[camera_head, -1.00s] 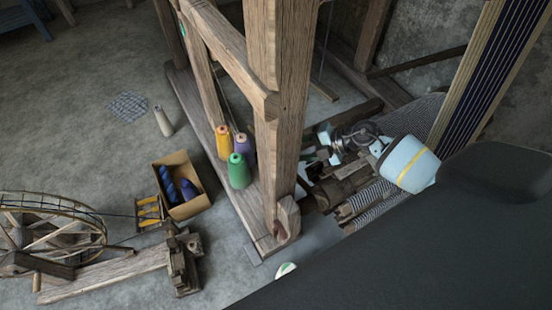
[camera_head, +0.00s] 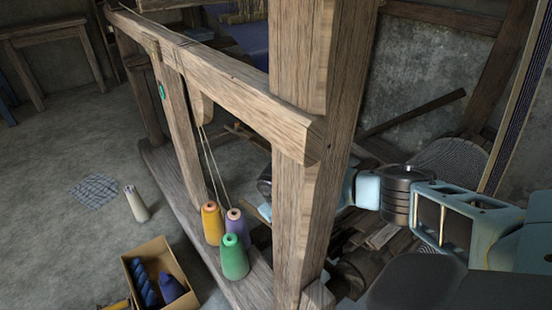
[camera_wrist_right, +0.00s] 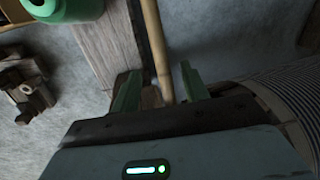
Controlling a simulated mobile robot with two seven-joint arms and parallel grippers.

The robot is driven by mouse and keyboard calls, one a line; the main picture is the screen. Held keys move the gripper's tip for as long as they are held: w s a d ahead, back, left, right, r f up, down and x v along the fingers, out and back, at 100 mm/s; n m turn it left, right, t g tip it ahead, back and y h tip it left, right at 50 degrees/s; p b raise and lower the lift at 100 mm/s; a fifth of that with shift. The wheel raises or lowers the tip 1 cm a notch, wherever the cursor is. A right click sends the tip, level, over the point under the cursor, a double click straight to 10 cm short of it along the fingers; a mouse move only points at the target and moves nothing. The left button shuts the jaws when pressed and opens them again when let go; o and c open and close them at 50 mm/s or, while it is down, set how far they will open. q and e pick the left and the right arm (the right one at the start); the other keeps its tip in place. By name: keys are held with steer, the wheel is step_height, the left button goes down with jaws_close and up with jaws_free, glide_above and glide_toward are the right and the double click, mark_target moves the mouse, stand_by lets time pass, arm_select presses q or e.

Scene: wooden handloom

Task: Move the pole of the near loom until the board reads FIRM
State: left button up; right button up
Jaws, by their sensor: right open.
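The near loom's wooden frame (camera_head: 300,150) fills the middle of the head view. In the right wrist view a slim light wooden pole (camera_wrist_right: 154,40) runs down from the top edge between my fingers; I cannot tell whether it touches either one. My right gripper (camera_wrist_right: 159,84) is open, one green finger on each side of the pole. In the head view my right arm reaches in from the right and passes behind the thick post, which hides part of it. My left gripper is out of view. No board with a reading is in view.
Yellow (camera_head: 212,224), purple (camera_head: 236,225) and green (camera_head: 234,258) thread cones stand on the loom's base beam. The floor at left is mostly clear.

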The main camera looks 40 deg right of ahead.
steer(key=f+b, duration=0.1)
steer(key=f, duration=0.1)
steer(key=d+f+b, duration=0.1)
steer(key=f, duration=0.2)
steer(key=f+b, duration=0.1)
steer(key=f, duration=0.1)
steer(key=shift+d+f, duration=0.2)
steer(key=shift+f, duration=0.1)
jaws_close()
